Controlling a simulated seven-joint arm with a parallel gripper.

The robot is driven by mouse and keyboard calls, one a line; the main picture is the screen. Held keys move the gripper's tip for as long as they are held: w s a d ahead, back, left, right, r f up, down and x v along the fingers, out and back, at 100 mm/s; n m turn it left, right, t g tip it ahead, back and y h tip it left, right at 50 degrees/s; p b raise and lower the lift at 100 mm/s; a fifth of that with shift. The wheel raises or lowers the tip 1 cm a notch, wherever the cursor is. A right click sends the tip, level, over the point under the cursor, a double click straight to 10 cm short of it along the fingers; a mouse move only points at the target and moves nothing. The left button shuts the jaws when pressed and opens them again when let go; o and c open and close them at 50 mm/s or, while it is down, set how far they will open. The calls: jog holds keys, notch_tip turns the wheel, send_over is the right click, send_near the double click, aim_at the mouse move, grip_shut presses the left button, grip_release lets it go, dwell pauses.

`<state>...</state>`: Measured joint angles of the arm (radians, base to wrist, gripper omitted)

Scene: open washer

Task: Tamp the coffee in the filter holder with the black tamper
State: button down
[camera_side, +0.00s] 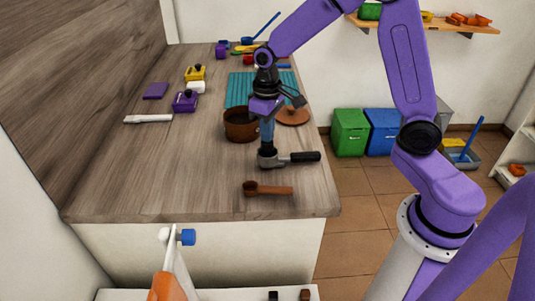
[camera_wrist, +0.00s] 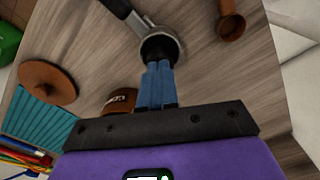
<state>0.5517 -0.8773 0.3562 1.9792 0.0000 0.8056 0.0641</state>
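The filter holder (camera_side: 298,157) lies on the counter near its right edge, black handle to the right; its metal rim (camera_wrist: 181,46) shows in the wrist view. My gripper (camera_side: 266,145), with blue fingers, points straight down over its basket. In the wrist view my gripper (camera_wrist: 157,66) has its fingers close together around the black tamper (camera_wrist: 158,47), which sits in or just at the basket's mouth. The tamper is mostly hidden by the fingers and rim. The coffee cannot be seen.
A brown pot (camera_side: 240,127) stands just behind-left of the filter holder, with a brown round lid (camera_side: 293,117) behind. A brown scoop (camera_side: 267,189) lies in front. A teal mat (camera_side: 240,88) lies farther back. The counter's left front is clear.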

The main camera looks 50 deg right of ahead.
jog(key=shift+f, duration=0.1)
jog(key=shift+r, duration=3.6)
jog(key=shift+r, duration=0.1)
notch_tip(320, 180, up, 17)
jog(key=shift+r, duration=0.1)
jog(key=s+f+n, duration=0.4)
jog(key=s+f, duration=0.5)
jog(key=s, duration=0.4)
jog(key=s+a+f+n, duration=0.1)
jog(key=s+f+n, duration=0.4)
jog(key=s+f, duration=0.5)
jog(key=s, duration=0.4)
jog(key=shift+a+n, duration=0.25)
jog(key=shift+n, duration=0.05)
